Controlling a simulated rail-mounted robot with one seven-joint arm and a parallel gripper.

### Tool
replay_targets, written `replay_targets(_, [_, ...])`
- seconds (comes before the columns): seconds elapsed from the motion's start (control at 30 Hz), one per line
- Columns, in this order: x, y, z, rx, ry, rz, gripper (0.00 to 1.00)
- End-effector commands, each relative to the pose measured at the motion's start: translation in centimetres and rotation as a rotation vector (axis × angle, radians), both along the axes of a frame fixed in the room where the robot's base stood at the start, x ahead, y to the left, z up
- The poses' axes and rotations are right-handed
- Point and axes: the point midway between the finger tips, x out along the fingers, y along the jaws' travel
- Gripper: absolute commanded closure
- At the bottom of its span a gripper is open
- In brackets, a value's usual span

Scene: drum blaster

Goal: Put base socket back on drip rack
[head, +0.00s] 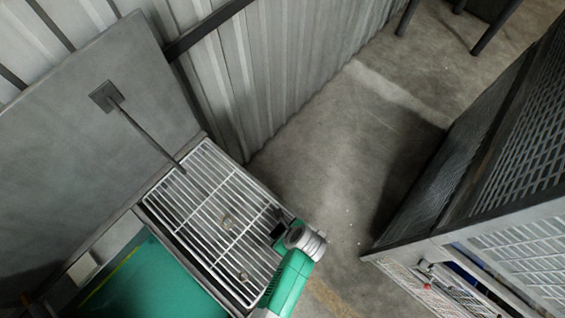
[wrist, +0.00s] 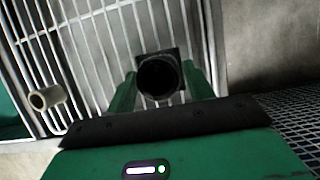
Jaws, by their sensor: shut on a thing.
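The base socket is a dark piece with a square plate and a round open mouth; it sits between the two green fingers of my gripper (wrist: 160,88) in the wrist view. The base socket (wrist: 161,70) is held, and the rack bars show behind it. The drip rack (head: 190,205) is a wire grid with a raised rim, and it also fills the back of the wrist view (wrist: 95,50). In the head view my gripper (head: 279,233) is over the rack's right edge, partly hidden by my green arm. I cannot tell the socket's height above the bars.
A pale, short tube (wrist: 47,97) lies on the rack at left in the wrist view. A thin rod (head: 145,135) slopes from the wall plate to the rack. A mesh cage (head: 500,190) stands right.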

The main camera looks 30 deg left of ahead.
Motion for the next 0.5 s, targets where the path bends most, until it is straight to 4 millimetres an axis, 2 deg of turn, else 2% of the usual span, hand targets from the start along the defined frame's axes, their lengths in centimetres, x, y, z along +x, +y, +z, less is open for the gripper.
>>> replay_targets(0.23, [0.01,0.01,-0.27,0.001,0.000,0.000,0.89])
replay_targets(0.27, [-0.05,0.00,-0.29,0.000,0.001,0.000,0.44])
replay_targets(0.37, [-0.06,0.00,-0.23,0.000,0.001,0.000,0.26])
replay_targets(0.5, [-0.06,0.00,-0.23,0.000,0.001,0.000,0.26])
